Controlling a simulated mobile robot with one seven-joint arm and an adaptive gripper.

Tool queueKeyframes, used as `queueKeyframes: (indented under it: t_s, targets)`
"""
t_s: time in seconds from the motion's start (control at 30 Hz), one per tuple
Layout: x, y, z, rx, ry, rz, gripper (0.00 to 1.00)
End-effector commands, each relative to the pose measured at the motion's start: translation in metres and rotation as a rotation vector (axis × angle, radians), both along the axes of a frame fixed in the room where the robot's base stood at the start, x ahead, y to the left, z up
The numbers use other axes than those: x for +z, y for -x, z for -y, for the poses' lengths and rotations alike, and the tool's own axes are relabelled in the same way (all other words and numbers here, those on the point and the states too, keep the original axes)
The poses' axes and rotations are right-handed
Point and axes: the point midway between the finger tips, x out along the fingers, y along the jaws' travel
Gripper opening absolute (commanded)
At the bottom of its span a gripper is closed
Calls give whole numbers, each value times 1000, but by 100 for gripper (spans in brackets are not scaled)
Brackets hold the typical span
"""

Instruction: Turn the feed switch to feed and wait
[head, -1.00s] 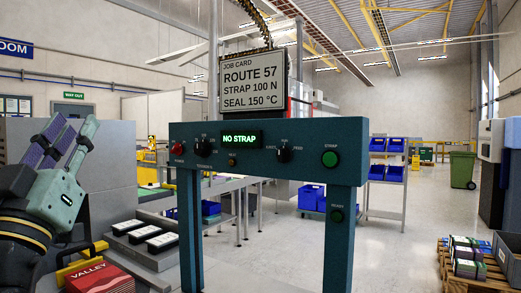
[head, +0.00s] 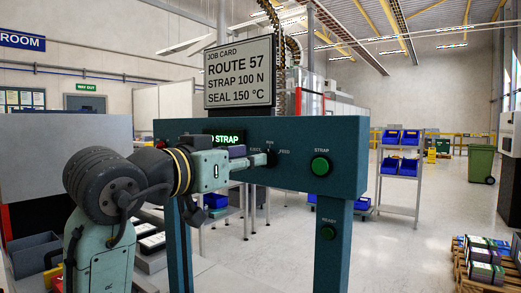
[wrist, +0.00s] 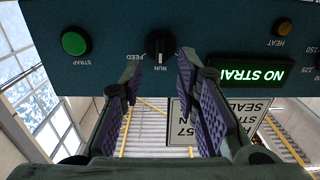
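The feed switch is a black knob on the teal panel (head: 345,150), in the head view (head: 271,157) just past my fingertips. In the wrist view, which is upside down, the feed switch (wrist: 160,46) has its pale pointer at RUN; FEED is printed to its left there. My gripper (head: 258,159) reaches across the panel front; in the wrist view its purple-padded fingers (wrist: 158,68) are open, with tips near either side of the knob and nothing between them. Whether they touch it I cannot tell. The green-lit display (wrist: 250,72) reads NO STRAP.
A green STRAP button (head: 321,166) and a dark READY lamp (head: 328,232) are right of the switch. The job card (head: 240,73) stands above the panel. My arm covers the panel's left part. Floor at right is open before a shelf of blue bins (head: 401,166).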

Motion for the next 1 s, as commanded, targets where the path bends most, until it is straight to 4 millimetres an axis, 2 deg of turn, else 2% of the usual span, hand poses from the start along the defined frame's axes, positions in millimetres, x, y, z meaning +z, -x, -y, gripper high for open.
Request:
queueKeyframes:
  t_s: [0.1,0.3,0.67,1.0]
  targets:
    - [3,-17,12,-1,2,-1,29]
    - [1,-35,25,-1,1,1,29]
    - [0,-39,28,1,0,2,29]
    - [0,-39,28,1,1,2,6]
